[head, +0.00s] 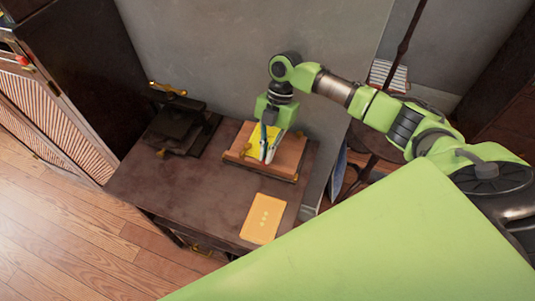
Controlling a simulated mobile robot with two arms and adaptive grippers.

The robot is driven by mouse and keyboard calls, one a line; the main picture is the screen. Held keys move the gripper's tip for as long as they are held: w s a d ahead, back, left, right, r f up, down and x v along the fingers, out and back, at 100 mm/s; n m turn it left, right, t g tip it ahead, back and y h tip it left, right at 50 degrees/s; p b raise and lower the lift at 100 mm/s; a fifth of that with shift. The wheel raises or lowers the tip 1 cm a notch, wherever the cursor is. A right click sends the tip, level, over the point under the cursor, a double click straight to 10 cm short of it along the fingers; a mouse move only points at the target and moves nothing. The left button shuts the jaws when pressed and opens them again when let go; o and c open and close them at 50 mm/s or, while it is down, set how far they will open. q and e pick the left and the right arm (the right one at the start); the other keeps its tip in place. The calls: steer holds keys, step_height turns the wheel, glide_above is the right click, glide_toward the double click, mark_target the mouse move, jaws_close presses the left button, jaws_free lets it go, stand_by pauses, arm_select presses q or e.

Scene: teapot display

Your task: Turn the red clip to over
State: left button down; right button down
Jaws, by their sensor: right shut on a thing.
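My right gripper (267,155) reaches down over a reddish-brown wooden block or box (291,152) on the dark table. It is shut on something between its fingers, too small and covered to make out. A yellow piece (255,139) lies on top of the box, just left of and behind the fingers. I cannot make out a red clip for certain; it may be hidden by the gripper. My left gripper is not in view.
The dark table (150,191) has a yellow card or booklet (263,218) at its front right. A dark press-like device (178,128) stands at its back left. The table's left and middle are clear. A grey wall (225,55) rises behind.

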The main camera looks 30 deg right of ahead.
steer(key=shift+w+n, duration=0.1)
steer(key=shift+n, duration=0.7)
steer(key=shift+h, duration=0.3)
steer(key=c, duration=2.2)
jaws_free()
steer(key=shift+c, duration=0.2)
steer(key=shift+g, duration=0.3)
step_height(320, 180, up, 10)
steer(key=shift+f, duration=0.15)
